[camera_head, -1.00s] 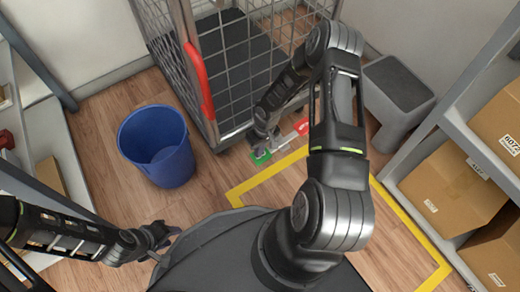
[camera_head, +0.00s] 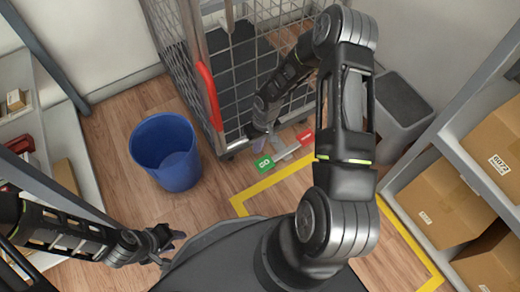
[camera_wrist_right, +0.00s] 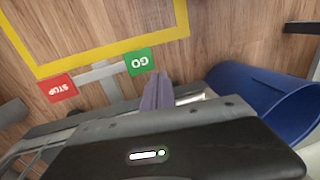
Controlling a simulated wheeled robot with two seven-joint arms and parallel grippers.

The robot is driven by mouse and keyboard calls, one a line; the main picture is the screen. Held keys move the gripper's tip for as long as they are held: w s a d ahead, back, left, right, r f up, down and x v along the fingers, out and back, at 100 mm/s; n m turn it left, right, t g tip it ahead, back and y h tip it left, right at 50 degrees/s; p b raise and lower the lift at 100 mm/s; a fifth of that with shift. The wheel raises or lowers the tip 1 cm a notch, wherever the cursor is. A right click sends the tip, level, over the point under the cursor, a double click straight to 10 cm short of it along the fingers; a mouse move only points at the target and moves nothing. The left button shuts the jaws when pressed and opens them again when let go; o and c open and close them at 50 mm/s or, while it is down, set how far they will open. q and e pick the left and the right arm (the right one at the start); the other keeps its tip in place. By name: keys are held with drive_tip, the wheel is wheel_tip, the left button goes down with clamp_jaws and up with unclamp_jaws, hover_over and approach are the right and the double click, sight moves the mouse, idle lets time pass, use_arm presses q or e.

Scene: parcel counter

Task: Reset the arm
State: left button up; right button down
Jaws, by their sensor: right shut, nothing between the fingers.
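A foot pedal bar (camera_head: 286,152) sits low at the base of the wire cage trolley (camera_head: 245,75). It has a green GO end (camera_head: 265,163) and a red STOP end (camera_head: 305,136). In the right wrist view the GO end (camera_wrist_right: 138,62) and STOP end (camera_wrist_right: 56,88) are both in plain sight. My right gripper (camera_head: 264,143) hangs just above and behind the bar; its fingers (camera_wrist_right: 158,92) are together and empty, seemingly apart from the GO end. My left gripper (camera_head: 174,246) is low at the left, near my base; its finger gap is unclear.
A blue bin (camera_head: 165,152) stands left of the trolley, and also shows in the right wrist view (camera_wrist_right: 262,100). Shelves with cardboard boxes (camera_head: 440,207) line the right side. Yellow tape (camera_head: 272,181) marks the floor.

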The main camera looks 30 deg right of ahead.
use_arm(q)
drive_tip(key=shift+r, duration=0.3)
use_arm(e)
drive_tip(key=shift+a+r, duration=0.15)
drive_tip(key=shift+r, duration=0.6)
